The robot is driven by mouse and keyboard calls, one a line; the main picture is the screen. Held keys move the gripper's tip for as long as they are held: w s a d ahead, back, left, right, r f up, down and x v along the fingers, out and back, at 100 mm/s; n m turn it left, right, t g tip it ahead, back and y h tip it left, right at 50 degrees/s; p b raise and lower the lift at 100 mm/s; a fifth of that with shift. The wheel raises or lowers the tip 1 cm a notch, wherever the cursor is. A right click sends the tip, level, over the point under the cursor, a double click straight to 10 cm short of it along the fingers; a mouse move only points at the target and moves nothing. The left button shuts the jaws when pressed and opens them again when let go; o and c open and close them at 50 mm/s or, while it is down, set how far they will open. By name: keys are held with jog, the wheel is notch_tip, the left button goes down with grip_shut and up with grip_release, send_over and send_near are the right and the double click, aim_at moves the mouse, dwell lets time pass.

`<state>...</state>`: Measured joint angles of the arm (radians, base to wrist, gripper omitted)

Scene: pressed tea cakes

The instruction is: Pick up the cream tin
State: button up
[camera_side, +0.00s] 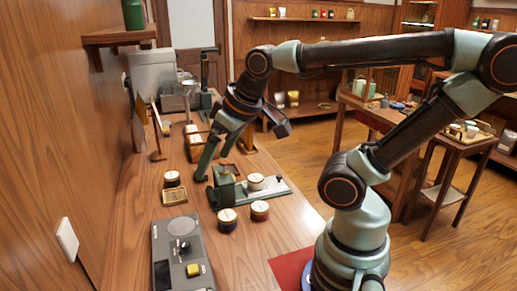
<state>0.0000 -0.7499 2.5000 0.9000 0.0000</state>
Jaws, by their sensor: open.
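Several small round tins with cream lids and dark sides stand on the wooden counter; I cannot tell which one is the cream tin. Two stand at the front, a left tin (227,220) and a right tin (260,210). A third tin (256,182) sits on a metal plate, and a fourth tin (171,179) stands at the left near the wall. My gripper (213,165) is open and points down over the counter, behind the front tins. No tin shows between its fingers.
A green block-like device (222,191) stands at the left end of the metal plate (278,189), close under my gripper. A grey scale-like device (181,256) lies at the front left. A small wooden frame (175,197) is beside the left tin.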

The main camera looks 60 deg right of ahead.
jog(key=m+g, duration=0.6)
jog(key=m, duration=0.5)
send_over(256, 177)
notch_tip(256, 177, down, 11)
notch_tip(256, 177, down, 12)
jog(key=shift+a+r, duration=0.1)
jog(key=shift+a, duration=0.05)
jog(key=c, duration=1.6)
